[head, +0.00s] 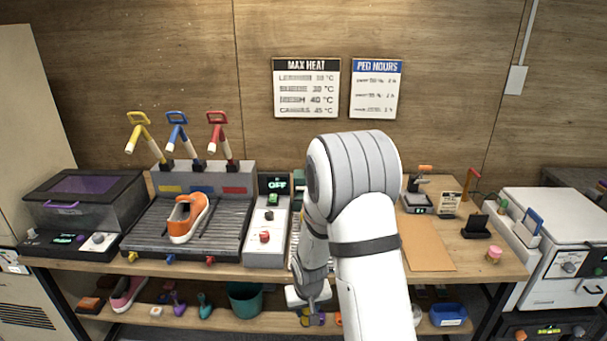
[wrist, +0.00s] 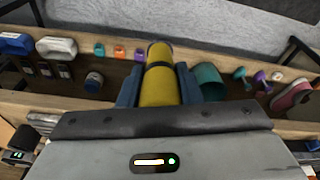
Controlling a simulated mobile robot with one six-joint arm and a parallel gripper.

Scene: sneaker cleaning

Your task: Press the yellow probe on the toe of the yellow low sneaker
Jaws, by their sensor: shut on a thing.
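My gripper (wrist: 157,80) has its two blue fingers shut on a yellow cylinder with a dark band near its far end, which looks like the yellow probe (wrist: 160,92). In the head view my gripper (head: 312,312) hangs low in front of the bench, at about shelf height, and the held thing is mostly hidden there. An orange low sneaker (head: 188,217) with a pale sole sits on the dark ribbed tray at the left of the bench. I see no clearly yellow sneaker; my arm hides part of the bench middle.
Yellow, blue and red-handled wands (head: 177,132) stand behind the tray. A control box reading OFF (head: 266,232) is right of it. The lower shelf (head: 225,322) holds a pink sneaker (head: 127,292), a teal bin (head: 244,299) and small tools. A brown mat (head: 426,243) lies clear at right.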

